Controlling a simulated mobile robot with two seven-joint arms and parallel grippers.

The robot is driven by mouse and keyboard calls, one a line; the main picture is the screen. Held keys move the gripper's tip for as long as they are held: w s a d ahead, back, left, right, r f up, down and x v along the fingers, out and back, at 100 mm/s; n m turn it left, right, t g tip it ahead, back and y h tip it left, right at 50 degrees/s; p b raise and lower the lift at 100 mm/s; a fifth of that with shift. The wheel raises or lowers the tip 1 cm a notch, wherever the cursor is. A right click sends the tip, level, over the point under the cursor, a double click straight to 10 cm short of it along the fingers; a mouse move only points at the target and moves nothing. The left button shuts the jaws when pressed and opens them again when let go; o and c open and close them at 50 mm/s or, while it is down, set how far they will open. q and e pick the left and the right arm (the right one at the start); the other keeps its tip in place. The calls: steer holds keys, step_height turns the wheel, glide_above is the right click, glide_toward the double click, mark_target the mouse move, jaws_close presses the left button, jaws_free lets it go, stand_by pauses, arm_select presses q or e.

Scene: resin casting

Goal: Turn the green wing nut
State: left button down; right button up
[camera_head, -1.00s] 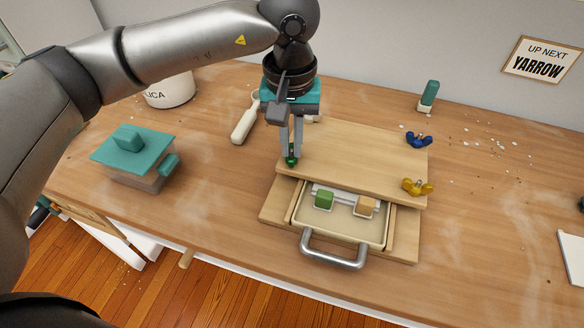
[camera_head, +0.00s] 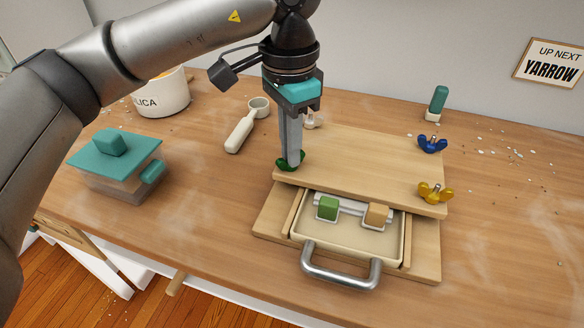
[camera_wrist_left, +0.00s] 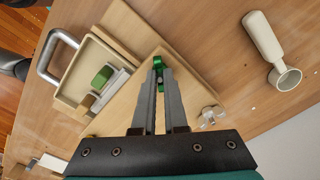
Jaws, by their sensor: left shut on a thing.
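The green wing nut (camera_head: 284,163) sits at the left front corner of the wooden board (camera_head: 365,170). My left gripper (camera_head: 290,163) points down onto it and is shut on it, its fingers covering part of it. In the left wrist view the nut (camera_wrist_left: 159,62) shows between the fingertips (camera_wrist_left: 159,72). A blue wing nut (camera_head: 432,144) and a yellow wing nut (camera_head: 435,193) sit at the right corners of the board. A pale wing nut (camera_head: 312,121) is at the back left, partly behind my gripper. My right gripper is not in view.
Below the board a drawer tray (camera_head: 340,236) with a metal handle (camera_head: 341,270) holds a green block and a tan block. A teal-lidded box (camera_head: 115,165) stands left. A cream scoop (camera_head: 240,134) lies behind it. A white tub (camera_head: 163,98) stands at the back left.

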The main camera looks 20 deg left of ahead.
arm_select(q)
steer(key=c, duration=1)
jaws_free()
steer(key=shift+s+f, duration=0.15)
steer(key=shift+f, duration=0.2)
steer(key=shift+c, duration=0.2)
steer(key=shift+r+p, duration=1.15)
steer(key=shift+r, duration=0.7)
